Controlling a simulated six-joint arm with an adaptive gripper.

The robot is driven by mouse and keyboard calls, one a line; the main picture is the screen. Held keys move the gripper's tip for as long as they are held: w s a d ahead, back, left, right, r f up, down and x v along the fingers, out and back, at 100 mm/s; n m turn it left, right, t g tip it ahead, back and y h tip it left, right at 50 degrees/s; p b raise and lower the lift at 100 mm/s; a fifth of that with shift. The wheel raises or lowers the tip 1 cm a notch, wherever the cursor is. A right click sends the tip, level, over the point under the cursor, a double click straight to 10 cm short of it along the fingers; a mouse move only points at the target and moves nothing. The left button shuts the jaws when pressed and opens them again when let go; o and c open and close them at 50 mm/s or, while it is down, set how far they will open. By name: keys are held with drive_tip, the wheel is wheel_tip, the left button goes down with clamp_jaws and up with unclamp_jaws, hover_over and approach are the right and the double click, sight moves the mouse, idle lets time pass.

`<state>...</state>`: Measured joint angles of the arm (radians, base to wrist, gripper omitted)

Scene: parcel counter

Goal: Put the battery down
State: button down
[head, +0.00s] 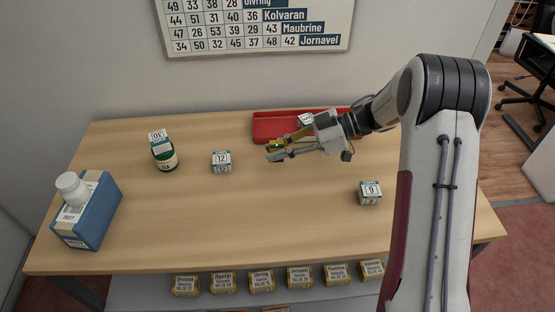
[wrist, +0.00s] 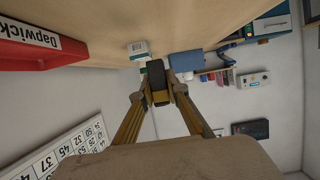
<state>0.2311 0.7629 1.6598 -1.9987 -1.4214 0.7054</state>
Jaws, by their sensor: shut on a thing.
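My gripper (head: 272,151) is above the wooden table, in front of the red tray, pointing left. In the wrist view, my gripper (wrist: 158,92) has its yellow fingers closed on a dark cylindrical battery (wrist: 156,74) at the fingertips. In the head view the battery is too small and too covered by the fingers to make out clearly. The battery appears held clear of the tabletop (head: 200,220).
A red tray (head: 268,126) at the back holds a white box (head: 305,119). Box 12 (head: 221,162), a green jar (head: 164,155), a blue box (head: 88,212) with a white bottle (head: 71,188), and box 9 (head: 370,193) stand around. The front middle is clear.

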sight(277, 143)
drive_tip(key=shift+r, duration=1.65)
drive_tip(key=shift+d, duration=0.1)
drive_tip(key=shift+w+d+f, duration=0.1)
drive_tip(key=shift+d+f, duration=0.05)
drive_tip(key=shift+d, duration=0.4)
drive_tip(key=w+d+r+m+t+h, duration=0.15)
drive_tip(key=w+d+m+t, duration=0.35)
drive_tip(key=w+d, duration=0.5)
drive_tip(key=w+d+m+t+h, duration=0.3)
drive_tip(key=w+d+m+t, duration=0.4)
drive_tip(key=d, duration=0.5)
drive_tip(key=w+d+m+h, duration=0.2)
drive_tip(key=d+m+h, duration=0.1)
drive_tip(key=d, duration=0.6)
drive_tip(key=w+d+f+m+t+h, duration=0.1)
drive_tip(key=w+d+m+h, duration=0.2)
drive_tip(key=d+h, duration=0.3)
drive_tip(key=shift+w+d, duration=0.25)
drive_tip(key=shift+d, duration=1.15)
drive_tip(key=shift+f, duration=0.1)
drive_tip(key=shift+t, duration=0.3)
drive_tip(key=shift+f, duration=3)
